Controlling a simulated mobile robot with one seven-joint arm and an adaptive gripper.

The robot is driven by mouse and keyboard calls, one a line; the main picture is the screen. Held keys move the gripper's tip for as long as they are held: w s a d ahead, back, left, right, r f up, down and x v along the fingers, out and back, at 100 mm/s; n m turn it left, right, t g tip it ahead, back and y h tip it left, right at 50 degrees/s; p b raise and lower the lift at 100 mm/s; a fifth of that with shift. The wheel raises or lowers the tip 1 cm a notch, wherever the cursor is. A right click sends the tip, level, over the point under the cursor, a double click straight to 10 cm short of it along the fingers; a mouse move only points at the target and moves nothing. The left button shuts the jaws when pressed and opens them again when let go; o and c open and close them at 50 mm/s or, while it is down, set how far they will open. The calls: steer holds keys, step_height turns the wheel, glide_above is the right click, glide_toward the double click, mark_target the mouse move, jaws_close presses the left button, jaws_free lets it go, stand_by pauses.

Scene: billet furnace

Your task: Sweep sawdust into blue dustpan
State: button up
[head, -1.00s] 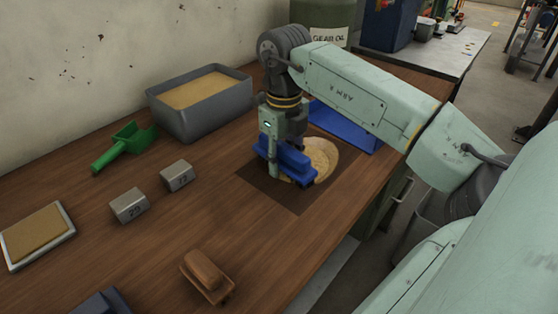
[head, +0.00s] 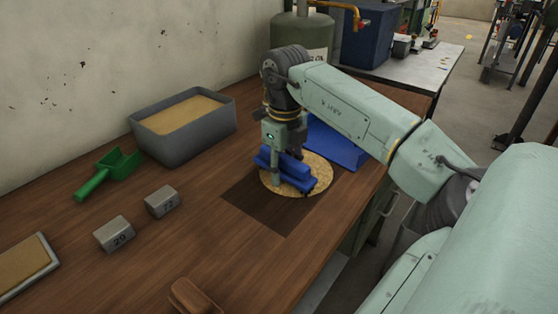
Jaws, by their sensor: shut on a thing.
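My gripper (head: 286,160) points down and is shut on a blue brush (head: 288,172). The brush is over the round, pale tan sawdust patch (head: 322,180) and hides its middle. Sawdust shows on both sides of the brush; I cannot tell whether the bristles touch it. The patch lies on a dark square area (head: 262,209) of the wooden bench. The blue dustpan (head: 340,150) lies just behind and right of the patch, partly hidden by my arm.
A grey bin of tan material (head: 190,143) stands back left, with a green scoop (head: 109,173) beside it. Two grey blocks (head: 115,234) (head: 162,201), a framed tan tray (head: 24,267) and a brown brush-like object (head: 193,297) lie nearer.

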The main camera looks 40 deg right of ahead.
mark_target(309, 161)
steer(key=shift+w+d+p, duration=0.15)
steer(key=shift+d+p, duration=0.75)
steer(key=shift+d, duration=1.5)
steer(key=shift+w+d+p, duration=0.1)
steer(key=shift+d+p, duration=0.8)
steer(key=shift+d, duration=1.45)
steer(key=shift+r, duration=0.15)
steer(key=shift+a+r+p, duration=0.3)
steer(key=shift+r+p, duration=0.25)
steer(key=shift+r, duration=0.4)
steer(key=shift+a+r, duration=0.25)
steer(key=shift+r, duration=0.4)
steer(key=shift+a+r, duration=0.25)
steer(key=shift+r, duration=0.45)
steer(key=shift+a+r, duration=0.25)
steer(key=shift+r, duration=0.4)
steer(key=shift+s, duration=0.1)
